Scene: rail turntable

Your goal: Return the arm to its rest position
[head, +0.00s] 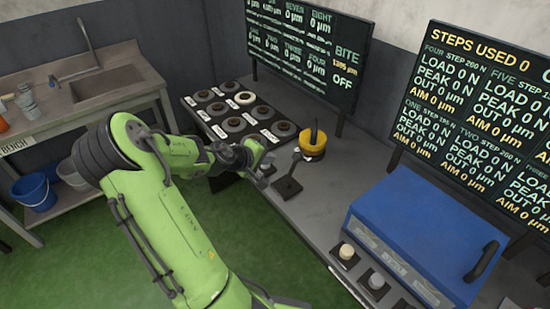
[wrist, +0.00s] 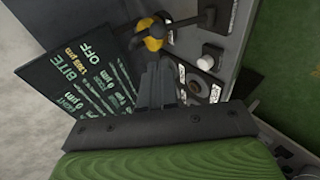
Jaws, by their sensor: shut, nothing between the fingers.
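My green arm reaches from the bottom of the head view up over the grey bench. My gripper (head: 262,177) is at its end, at the bench's front edge, between the black tray of round parts and a small dark stand (head: 287,186). The gripper also shows in the wrist view (wrist: 154,68), its fingers together with nothing between them. A yellow round device (head: 313,143) with a black handle stands just beyond, and it shows near the top of the wrist view (wrist: 153,43).
The black tray (head: 188,103) holds several round parts. A dark display (head: 310,42) stands behind it, another (head: 480,100) at right. A blue box (head: 420,235) with a handle occupies the bench's right. A sink (head: 100,88) and blue bucket (head: 34,192) are left. Green floor (head: 90,255) is open.

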